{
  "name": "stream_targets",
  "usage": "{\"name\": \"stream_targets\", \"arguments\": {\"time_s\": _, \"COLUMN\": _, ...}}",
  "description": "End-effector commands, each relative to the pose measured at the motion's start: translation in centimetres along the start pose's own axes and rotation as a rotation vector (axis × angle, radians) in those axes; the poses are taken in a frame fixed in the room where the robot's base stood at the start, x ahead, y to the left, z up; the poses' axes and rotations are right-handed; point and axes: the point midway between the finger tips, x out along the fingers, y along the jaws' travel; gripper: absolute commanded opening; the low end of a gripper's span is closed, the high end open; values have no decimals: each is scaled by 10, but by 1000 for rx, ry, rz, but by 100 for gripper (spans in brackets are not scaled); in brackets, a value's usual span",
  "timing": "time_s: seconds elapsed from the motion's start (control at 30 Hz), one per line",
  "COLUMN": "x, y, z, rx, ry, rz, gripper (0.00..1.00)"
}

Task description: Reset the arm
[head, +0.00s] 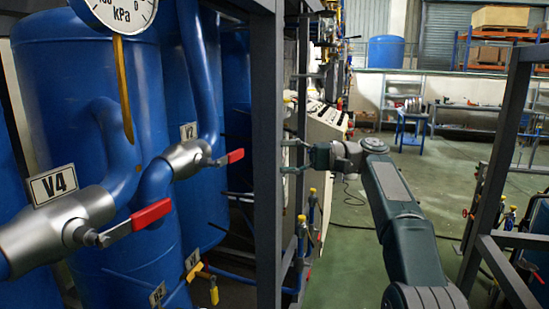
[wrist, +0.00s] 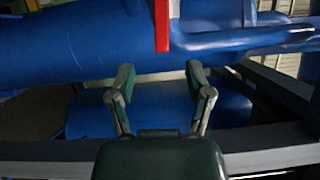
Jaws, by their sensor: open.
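My gripper (head: 294,157) is open and empty in the head view, at the end of my extended arm, beside a grey upright post of the frame. It points left, towards the blue tanks. In the wrist view my gripper (wrist: 160,85) shows two spread fingers with nothing between them. A red valve handle (wrist: 161,25) hangs beyond the fingertips there, apart from them. Which valve it belongs to I cannot tell.
Blue tanks (head: 75,80) carry a valve V4 with a red handle (head: 135,222), a second red handle (head: 235,156) and a kPa gauge (head: 121,12). Grey frame posts (head: 267,130) stand close to my gripper. Green floor (head: 350,235) is open behind my arm.

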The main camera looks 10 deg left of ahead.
Motion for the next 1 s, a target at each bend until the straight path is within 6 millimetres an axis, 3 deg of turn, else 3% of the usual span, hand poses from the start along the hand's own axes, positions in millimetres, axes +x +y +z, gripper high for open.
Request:
{"name": "stream_targets", "arguments": {"time_s": 0.37, "x": -1, "y": -4, "z": 4, "rx": 7, "ry": 36, "rz": 30, "gripper": 66}}
{"name": "stream_targets", "arguments": {"time_s": 0.57, "x": -9, "y": -4, "z": 24, "rx": 40, "ry": 200, "rz": 188, "gripper": 66}}
{"name": "stream_targets", "arguments": {"time_s": 0.77, "x": -24, "y": 12, "z": 59, "rx": 58, "ry": 362, "rz": 385, "gripper": 66}}
{"name": "stream_targets", "arguments": {"time_s": 1.0, "x": -50, "y": 49, "z": 120, "rx": 53, "ry": 524, "rz": 639, "gripper": 66}}
